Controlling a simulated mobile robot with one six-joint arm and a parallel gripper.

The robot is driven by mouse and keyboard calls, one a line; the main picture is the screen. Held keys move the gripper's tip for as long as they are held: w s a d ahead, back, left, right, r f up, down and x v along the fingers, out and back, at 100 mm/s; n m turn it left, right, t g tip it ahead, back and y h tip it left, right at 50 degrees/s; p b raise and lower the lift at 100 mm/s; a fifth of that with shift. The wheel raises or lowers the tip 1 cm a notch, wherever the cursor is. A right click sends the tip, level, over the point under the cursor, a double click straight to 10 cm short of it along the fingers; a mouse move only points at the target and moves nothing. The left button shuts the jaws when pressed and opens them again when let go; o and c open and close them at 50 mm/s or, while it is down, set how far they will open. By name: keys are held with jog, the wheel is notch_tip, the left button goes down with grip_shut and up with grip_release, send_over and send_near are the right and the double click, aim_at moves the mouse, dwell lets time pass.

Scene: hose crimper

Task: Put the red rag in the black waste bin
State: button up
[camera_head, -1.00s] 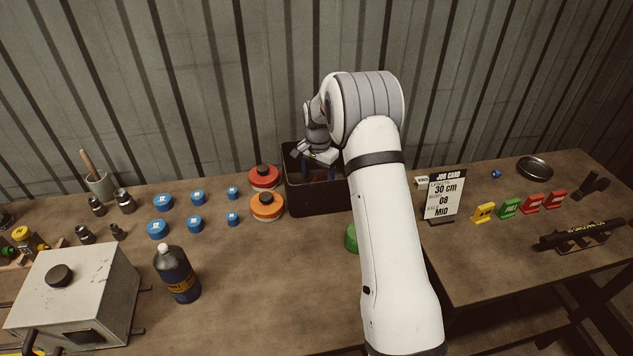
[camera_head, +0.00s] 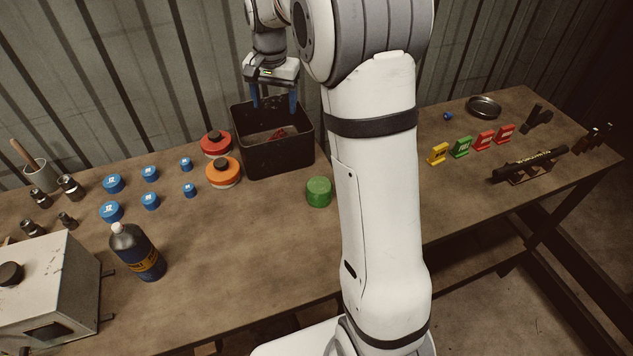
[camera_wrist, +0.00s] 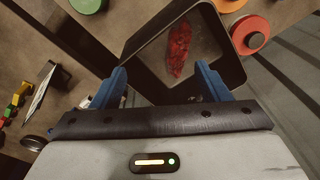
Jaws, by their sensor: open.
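The black waste bin (camera_head: 281,154) stands at the back of the bench, and it also shows in the wrist view (camera_wrist: 229,71). The red rag (camera_wrist: 179,50) lies crumpled inside the bin on its floor in the wrist view. In the head view only a bit of the rag (camera_head: 277,134) shows over the bin's rim. My gripper (camera_head: 274,103) is open and empty above the bin, its blue fingers apart and pointing down. Nothing is between the fingers in the wrist view.
Red (camera_head: 215,143) and orange (camera_head: 223,171) round containers stand left of the bin. A green one (camera_head: 318,191) is in front, right. Several blue caps and a dark bottle (camera_head: 138,252) are further left. Coloured tags and a dark tube (camera_head: 530,165) lie right. The bench's front middle is clear.

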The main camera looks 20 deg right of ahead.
jog(key=s+r+n+t, duration=0.1)
jog(key=s+n, duration=0.5)
jog(key=s, duration=2.4)
jog(key=shift+s+a+n+t, duration=0.2)
jog(key=shift+n+t, duration=0.2)
jog(key=shift+t, duration=0.3)
